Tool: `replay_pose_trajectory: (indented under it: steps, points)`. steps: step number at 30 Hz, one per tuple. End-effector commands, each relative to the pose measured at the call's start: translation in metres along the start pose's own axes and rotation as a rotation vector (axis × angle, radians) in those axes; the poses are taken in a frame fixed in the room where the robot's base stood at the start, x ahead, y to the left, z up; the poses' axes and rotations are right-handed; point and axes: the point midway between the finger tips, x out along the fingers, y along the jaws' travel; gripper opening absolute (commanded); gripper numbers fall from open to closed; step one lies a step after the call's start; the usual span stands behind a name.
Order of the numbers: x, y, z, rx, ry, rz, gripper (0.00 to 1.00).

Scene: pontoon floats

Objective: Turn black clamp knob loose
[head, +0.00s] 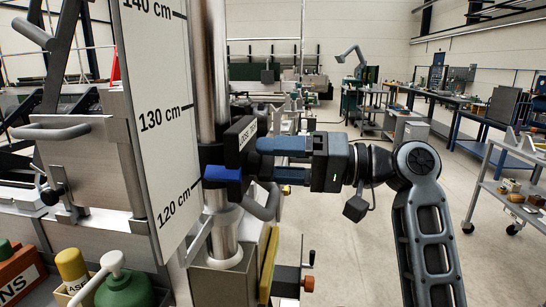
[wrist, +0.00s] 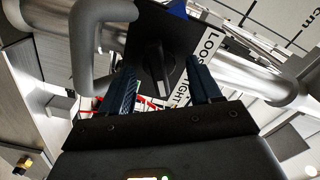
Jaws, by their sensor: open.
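The black clamp knob (wrist: 158,72) shows in the wrist view, with a light pointer mark, on a dark plate with a white "LOOSE/TIGHT" label (wrist: 209,45). My gripper (wrist: 161,66) is open, with one blue finger on each side of the knob; whether they touch it I cannot tell. In the head view my gripper (head: 260,158) reaches left to the black clamp block (head: 239,138) on the steel post (head: 213,80). The knob is not clearly visible there.
A white scale board (head: 155,110), marked 120 to 140 cm, stands left of the post. A grey bent handle (head: 268,207) is just below my gripper; a grey bar handle (wrist: 88,45) is close to the left finger. Open floor lies to the right, before a cart (head: 510,185).

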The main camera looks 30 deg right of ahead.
Motion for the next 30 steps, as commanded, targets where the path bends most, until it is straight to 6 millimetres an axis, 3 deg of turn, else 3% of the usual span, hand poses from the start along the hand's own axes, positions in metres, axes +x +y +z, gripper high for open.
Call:
replay_pose_trajectory:
  steps: [11,27,30]
  points:
    - [0.0062,0.0005,0.0001,0.0,0.001,0.001,0.62]
    - [0.0058,0.0006,0.0001,0.001,0.001,0.001,0.1]
    - [0.0058,0.0007,0.0001,-0.001,0.001,0.001,0.1]
